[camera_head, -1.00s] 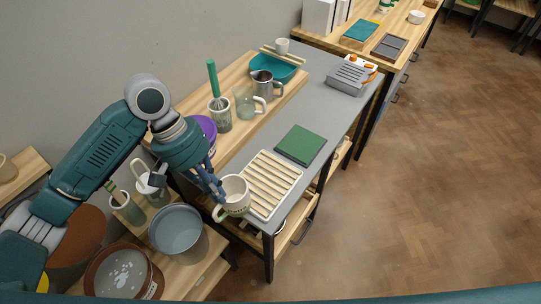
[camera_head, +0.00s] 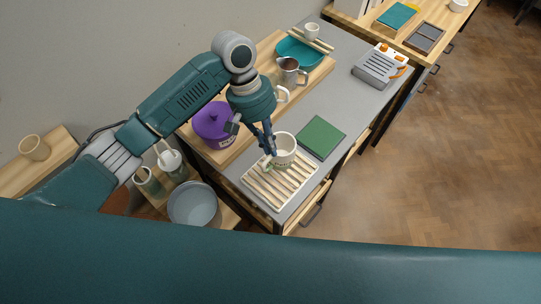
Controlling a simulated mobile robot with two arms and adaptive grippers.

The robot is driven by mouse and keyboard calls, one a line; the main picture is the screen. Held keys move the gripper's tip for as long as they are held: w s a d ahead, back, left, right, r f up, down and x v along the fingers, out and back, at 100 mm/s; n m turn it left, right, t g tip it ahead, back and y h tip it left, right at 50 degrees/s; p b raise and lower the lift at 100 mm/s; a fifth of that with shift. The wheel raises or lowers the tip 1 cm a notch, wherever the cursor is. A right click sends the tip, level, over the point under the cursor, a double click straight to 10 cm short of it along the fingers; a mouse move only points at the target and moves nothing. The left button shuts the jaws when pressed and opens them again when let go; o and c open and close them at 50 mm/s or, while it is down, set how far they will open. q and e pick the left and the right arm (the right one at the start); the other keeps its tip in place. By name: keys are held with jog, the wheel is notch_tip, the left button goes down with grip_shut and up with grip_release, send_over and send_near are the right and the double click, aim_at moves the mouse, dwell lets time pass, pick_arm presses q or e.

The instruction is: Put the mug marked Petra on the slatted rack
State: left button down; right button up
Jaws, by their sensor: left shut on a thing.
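A white mug (camera_head: 287,152) with green marking, too small to read, is held by my left gripper (camera_head: 269,150). The fingers are shut on the mug's left side. The mug appears upright over the far end of the pale slatted rack (camera_head: 278,189), which lies at the near end of the grey table. I cannot tell whether its base touches the slats. My right gripper is not in view.
A green square (camera_head: 320,137) lies just beyond the rack. A purple pot (camera_head: 213,126), a metal pitcher (camera_head: 289,73) and a teal basin (camera_head: 303,53) stand on a wooden board along the wall side. A grey bucket (camera_head: 194,204) stands lower at the left.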

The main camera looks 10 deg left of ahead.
aim_at(271, 162)
pick_arm(q)
notch_tip(271, 162, down, 4)
jog(key=shift+w+d+r, duration=0.1)
jog(key=shift+w+r, duration=0.05)
jog(key=shift+r, duration=0.1)
notch_tip(271, 162, down, 4)
jog(key=shift+f+p, duration=0.1)
jog(key=shift+p, duration=0.65)
jog(key=shift+f, duration=0.1)
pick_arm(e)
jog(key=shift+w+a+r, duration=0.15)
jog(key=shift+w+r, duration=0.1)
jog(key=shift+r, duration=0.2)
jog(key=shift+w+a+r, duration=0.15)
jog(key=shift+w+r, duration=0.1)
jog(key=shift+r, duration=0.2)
pick_arm(q)
jog(key=c, duration=1.9)
grip_release()
jog(key=shift+f, duration=0.15)
jog(key=shift+c, duration=0.2)
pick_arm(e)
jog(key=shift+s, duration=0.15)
